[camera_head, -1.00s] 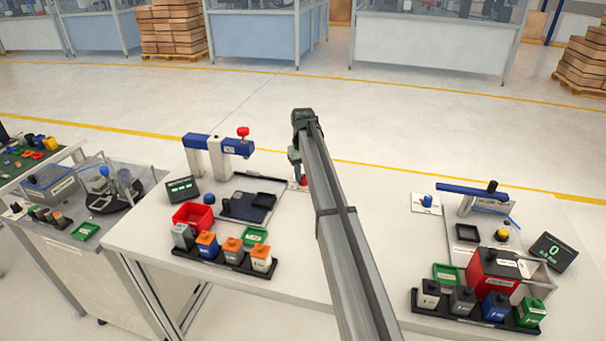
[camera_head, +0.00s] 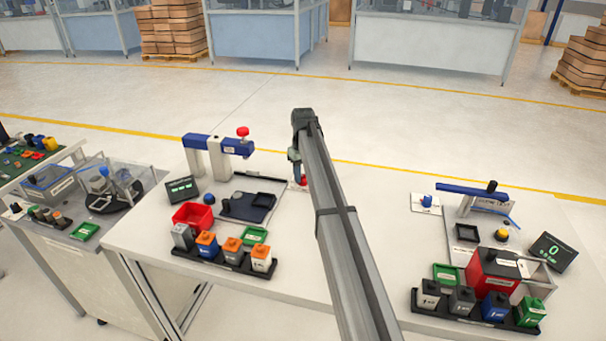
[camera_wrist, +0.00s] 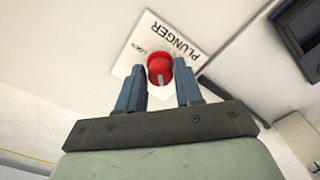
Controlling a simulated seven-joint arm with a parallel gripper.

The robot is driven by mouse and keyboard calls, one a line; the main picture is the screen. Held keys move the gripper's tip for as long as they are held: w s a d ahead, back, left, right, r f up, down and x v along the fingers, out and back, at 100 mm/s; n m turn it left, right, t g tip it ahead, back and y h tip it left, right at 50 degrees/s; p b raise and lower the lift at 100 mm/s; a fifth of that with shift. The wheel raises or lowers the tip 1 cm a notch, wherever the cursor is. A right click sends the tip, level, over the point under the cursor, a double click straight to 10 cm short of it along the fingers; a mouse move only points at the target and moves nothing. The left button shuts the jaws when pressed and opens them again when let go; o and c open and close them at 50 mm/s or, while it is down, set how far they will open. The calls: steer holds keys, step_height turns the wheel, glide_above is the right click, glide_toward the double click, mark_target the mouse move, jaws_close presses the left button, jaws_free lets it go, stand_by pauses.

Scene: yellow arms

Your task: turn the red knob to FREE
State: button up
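The red knob (camera_wrist: 159,69) sits on a white plate (camera_wrist: 185,35) in the wrist view. The plate reads PLUNGER, with a small LOCK label left of the knob; I cannot see a FREE label. A pale pointer mark shows on the knob's lower side. My gripper (camera_wrist: 160,74) has its two blue fingers apart, one on each side of the knob; I cannot tell whether either touches it. In the head view my gripper (camera_head: 296,174) is low at the red knob (camera_head: 304,181), which is partly hidden by it and the arm.
Left of the knob stand a blue-and-grey press (camera_head: 218,147) with a red top, a dark tray (camera_head: 246,207), a red bin (camera_head: 193,216) and a rack of several blocks (camera_head: 225,261). A second station (camera_head: 492,278) is at the right. The table between is mostly clear.

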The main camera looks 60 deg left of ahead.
mark_target(303, 176)
steer(key=o, duration=0.3)
step_height(303, 176, up, 14)
steer(key=shift+f, duration=0.1)
stand_by(0.7)
stand_by(0.4)
